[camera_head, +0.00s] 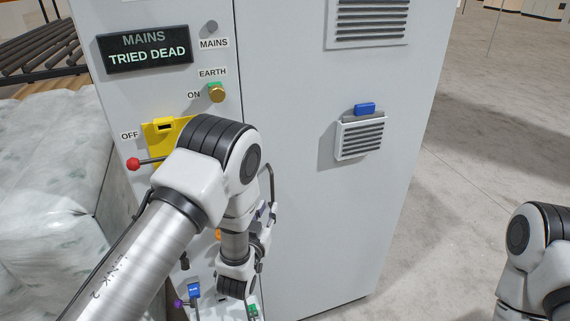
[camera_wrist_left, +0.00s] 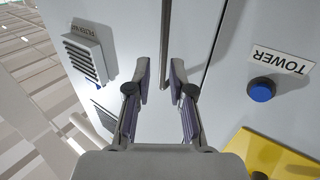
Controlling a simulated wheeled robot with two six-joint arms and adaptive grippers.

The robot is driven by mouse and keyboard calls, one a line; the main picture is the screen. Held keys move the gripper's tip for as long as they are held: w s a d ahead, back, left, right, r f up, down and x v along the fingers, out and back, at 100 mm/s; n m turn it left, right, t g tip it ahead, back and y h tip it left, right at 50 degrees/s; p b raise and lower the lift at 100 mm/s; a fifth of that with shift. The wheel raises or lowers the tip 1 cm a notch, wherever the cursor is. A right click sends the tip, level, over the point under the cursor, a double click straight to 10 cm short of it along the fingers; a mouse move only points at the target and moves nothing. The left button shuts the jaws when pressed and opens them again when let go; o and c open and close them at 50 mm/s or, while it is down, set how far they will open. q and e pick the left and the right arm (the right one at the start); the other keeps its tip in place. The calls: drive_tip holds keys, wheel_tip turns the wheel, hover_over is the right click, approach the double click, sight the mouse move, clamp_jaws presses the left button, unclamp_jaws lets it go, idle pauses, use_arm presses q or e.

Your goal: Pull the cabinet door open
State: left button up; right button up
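The cabinet door (camera_head: 285,70) is the light grey panel right of the vertical seam in the head view, and it looks shut. The wrist view shows the door (camera_wrist_left: 125,25) left of the seam. A thin grey bar handle (camera_wrist_left: 165,45) stands on it there. My left gripper (camera_wrist_left: 163,75) is open, with one finger on each side of the handle's near end; I see gaps beside the bar and no clear contact. In the head view my left gripper (camera_head: 266,215) is partly hidden behind my left arm. My right gripper is out of the picture.
The fixed panel left of the seam carries a status display (camera_head: 146,48), a green-and-brass earth knob (camera_head: 216,93) and a yellow switch plate (camera_head: 160,130) with a red-tipped lever. Wrapped bales (camera_head: 50,170) stand close at left. The floor (camera_head: 480,130) right of the cabinet is clear.

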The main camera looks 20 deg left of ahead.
sight(272, 191)
use_arm(q)
drive_tip(key=w, duration=0.2)
drive_tip(key=w+p, duration=0.1)
drive_tip(key=w, duration=0.1)
drive_tip(key=w+r+p, duration=0.1)
drive_tip(key=w, duration=0.2)
drive_tip(key=shift+w+a, duration=0.1)
drive_tip(key=shift+a, duration=0.1)
drive_tip(key=shift+s+a, duration=0.15)
drive_tip(key=shift+s, duration=0.05)
clamp_jaws()
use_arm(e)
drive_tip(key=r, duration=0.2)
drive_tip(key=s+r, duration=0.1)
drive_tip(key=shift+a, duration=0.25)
